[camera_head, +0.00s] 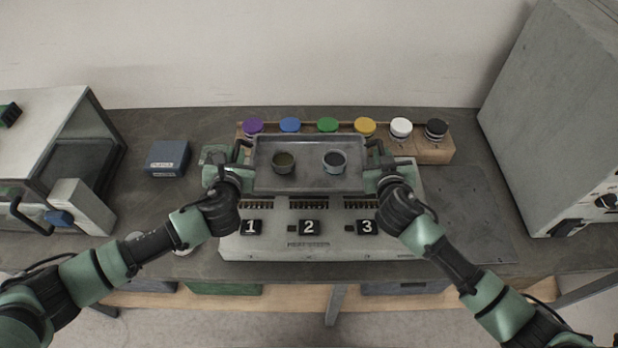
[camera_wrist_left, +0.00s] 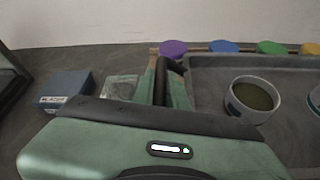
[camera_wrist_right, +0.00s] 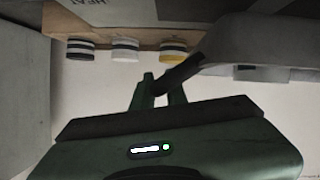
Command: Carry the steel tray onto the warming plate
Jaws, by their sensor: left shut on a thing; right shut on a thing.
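The steel tray (camera_head: 309,184) is a shallow grey rectangle held above the back part of the warming plate (camera_head: 310,245), a pale grey unit marked 1, 2 and 3. Two small round cups stand in the tray: one with greenish contents (camera_head: 284,162) at left, one with a darker inside (camera_head: 335,162) at right. My left gripper (camera_head: 240,153) is shut on the tray's left handle, also seen in the left wrist view (camera_wrist_left: 170,80). My right gripper (camera_head: 376,153) is shut on the right handle (camera_wrist_right: 180,75). The tray hides much of the plate's top.
Behind the tray, a wooden rack (camera_head: 436,152) holds several jars with coloured lids. A blue box (camera_head: 167,157) and an open-fronted cabinet (camera_head: 60,130) are at left. A dark flat slab (camera_head: 470,215) and a large grey appliance (camera_head: 555,120) are at right.

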